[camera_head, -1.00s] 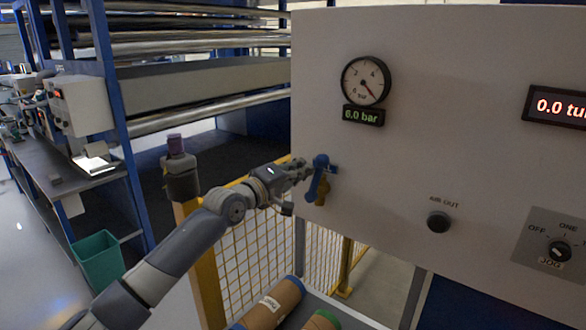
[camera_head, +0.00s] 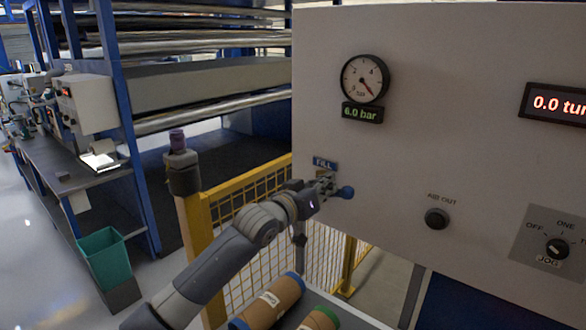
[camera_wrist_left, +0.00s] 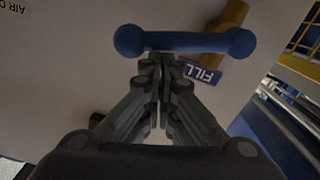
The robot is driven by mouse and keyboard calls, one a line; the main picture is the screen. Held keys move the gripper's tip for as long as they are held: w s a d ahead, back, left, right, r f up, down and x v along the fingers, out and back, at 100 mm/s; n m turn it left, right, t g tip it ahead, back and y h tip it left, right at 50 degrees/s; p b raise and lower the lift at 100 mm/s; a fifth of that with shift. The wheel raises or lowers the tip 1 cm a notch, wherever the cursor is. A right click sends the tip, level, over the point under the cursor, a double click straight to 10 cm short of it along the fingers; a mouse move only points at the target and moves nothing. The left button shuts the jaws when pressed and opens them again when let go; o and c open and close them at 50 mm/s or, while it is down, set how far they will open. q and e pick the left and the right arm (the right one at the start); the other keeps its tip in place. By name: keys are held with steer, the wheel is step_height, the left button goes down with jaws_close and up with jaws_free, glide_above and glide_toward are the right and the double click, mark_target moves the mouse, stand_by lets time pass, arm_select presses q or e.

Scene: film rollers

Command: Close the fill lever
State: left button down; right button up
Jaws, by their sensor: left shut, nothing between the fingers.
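The fill lever is blue with a round end (camera_head: 346,191). It sits on the pale panel under the blue FILL label (camera_head: 325,163), which also shows in the left wrist view (camera_wrist_left: 201,73). In the head view the lever points right, roughly level, partly hidden by my gripper. The left wrist view shows the whole blue bar (camera_wrist_left: 185,42) across the fingertips, with the brass valve body (camera_wrist_left: 232,16) behind it. My left gripper (camera_head: 322,188) is shut and empty, its fingertips (camera_wrist_left: 157,62) right at the bar; I cannot tell whether they touch. My right gripper is not in view.
The gauge (camera_head: 364,79) and its 6.0 bar display (camera_head: 362,112) are above the lever. The AIR OUT fitting (camera_head: 437,219) and JOG knob (camera_head: 557,249) are to the right. A yellow mesh fence (camera_head: 255,190) and brown rolls (camera_head: 270,302) lie below and left.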

mark_target(336, 193)
arm_select(q)
steer(key=shift+s+d+f+m+b, duration=0.25)
steer(key=shift+d+f+m, duration=0.1)
steer(key=shift+f+m, duration=0.45)
steer(key=shift+s+d+f+m+b, duration=0.1)
steer(key=shift+s+d+f+m, duration=0.3)
steer(key=shift+m, duration=0.6)
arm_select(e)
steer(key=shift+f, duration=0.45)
arm_select(q)
steer(key=shift+w+f, duration=0.15)
steer(key=shift+w, duration=0.05)
steer(key=shift+a, duration=0.1)
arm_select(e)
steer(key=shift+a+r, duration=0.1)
arm_select(q)
steer(key=s+a+r, duration=0.4)
steer(key=s+a, duration=0.2)
steer(key=s, duration=0.2)
steer(key=shift+s+a+r, duration=0.15)
steer(key=shift+s+r, duration=0.05)
steer(key=shift+s, duration=0.1)
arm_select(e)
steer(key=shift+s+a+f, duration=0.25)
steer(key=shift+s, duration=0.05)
